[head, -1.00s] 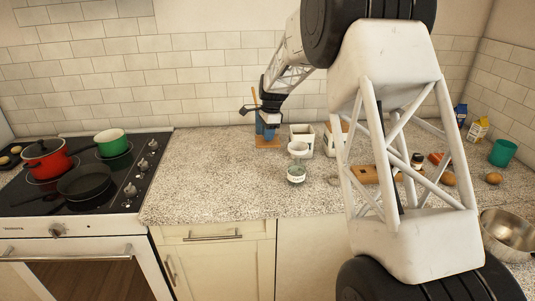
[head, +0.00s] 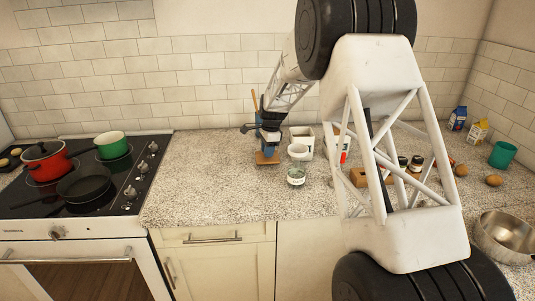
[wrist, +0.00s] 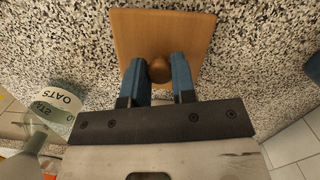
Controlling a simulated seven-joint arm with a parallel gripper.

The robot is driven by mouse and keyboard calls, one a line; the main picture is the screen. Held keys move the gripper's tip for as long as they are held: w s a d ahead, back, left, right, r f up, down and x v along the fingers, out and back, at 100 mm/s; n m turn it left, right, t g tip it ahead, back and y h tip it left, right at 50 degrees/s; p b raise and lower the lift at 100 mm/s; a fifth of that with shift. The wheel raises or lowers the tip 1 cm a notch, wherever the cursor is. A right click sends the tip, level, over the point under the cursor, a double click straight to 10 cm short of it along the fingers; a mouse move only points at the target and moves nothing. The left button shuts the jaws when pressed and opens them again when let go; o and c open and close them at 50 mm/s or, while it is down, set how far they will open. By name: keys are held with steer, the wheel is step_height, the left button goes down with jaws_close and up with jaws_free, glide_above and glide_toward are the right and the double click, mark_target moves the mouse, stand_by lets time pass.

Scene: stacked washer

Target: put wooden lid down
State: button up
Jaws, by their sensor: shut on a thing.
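The wooden lid (wrist: 160,25) is a square tan board with a round knob in its middle. In the wrist view my gripper (wrist: 160,72) has its blue fingers on either side of the knob, shut on it. In the head view the lid (head: 267,158) shows below my gripper (head: 269,145), low over or on the speckled counter left of the white canisters. I cannot tell whether the lid touches the counter.
A small jar (head: 296,177) stands right of the lid. The counter (head: 205,185) toward the stove is clear. A black pan (head: 84,187) and pots sit on the stove.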

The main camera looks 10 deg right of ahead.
steer(key=shift+f, duration=0.7)
steer(key=shift+f, duration=0.1)
steer(key=o, duration=0.9)
steer(key=r, duration=0.4)
steer(key=d+r, duration=0.1)
steer(key=r, duration=0.7)
steer(key=shift+w+d, duration=0.15)
steer(key=shift+d, duration=0.1)
